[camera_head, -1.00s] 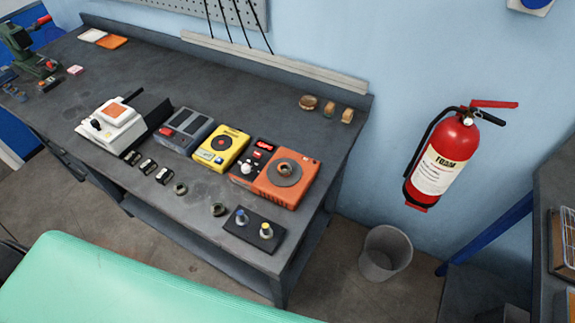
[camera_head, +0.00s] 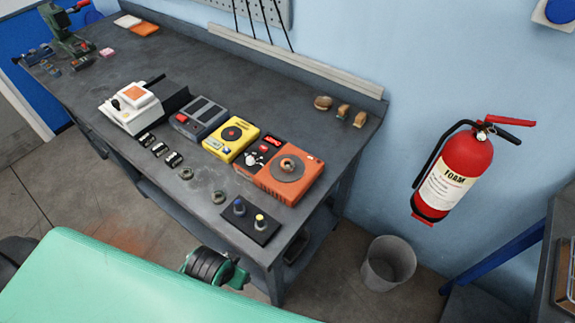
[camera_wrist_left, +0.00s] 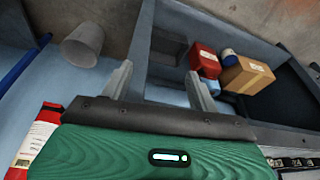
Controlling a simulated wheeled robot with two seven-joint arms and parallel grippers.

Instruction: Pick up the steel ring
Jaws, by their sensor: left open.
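Two small ring-shaped pieces lie near the front edge of the dark bench (camera_head: 212,92): one ring (camera_head: 186,174) on the left and another ring (camera_head: 218,197) nearer the corner. I cannot tell which one is the steel ring. My left gripper (camera_wrist_left: 160,84) is open in the left wrist view, with nothing between its fingers. In the head view only a black and green part of my arm shows low in front of the bench. Its fingers are not visible there. Neither ring can be made out in the left wrist view. My right gripper is in no view.
Behind the rings stand a yellow device (camera_head: 231,139) and an orange device (camera_head: 294,175) with a round disc. A dark plate (camera_head: 250,221) with two knobs lies at the corner. In the left wrist view, a red canister (camera_wrist_left: 203,60) and cardboard box (camera_wrist_left: 247,76) sit low down.

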